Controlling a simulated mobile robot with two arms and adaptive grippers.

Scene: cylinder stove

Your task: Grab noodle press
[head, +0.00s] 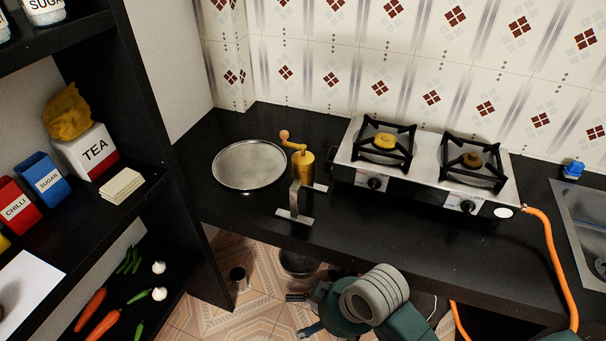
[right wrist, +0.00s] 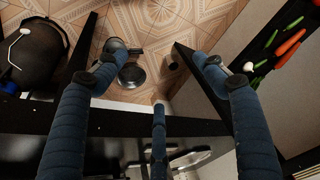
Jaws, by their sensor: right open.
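The noodle press, a brass-yellow cylinder with a crank (head: 304,165), stands on the black counter in the head view, between a round metal plate and the stove. A silver T-shaped metal piece (head: 295,205) is right in front of it; I cannot tell whether it belongs to the press. My right gripper (head: 305,313) is low in front of the counter edge, apart from the press. In the right wrist view its blue fingers (right wrist: 158,60) are spread wide with nothing between them. I cannot make out the press there. My left gripper is not in view.
The round plate (head: 249,165) lies left of the press. The two-burner stove (head: 425,172) stands to its right, with an orange hose (head: 556,255). A black shelf (head: 190,215) with tins and vegetables closes off the left. Pots (head: 299,262) are on the floor below.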

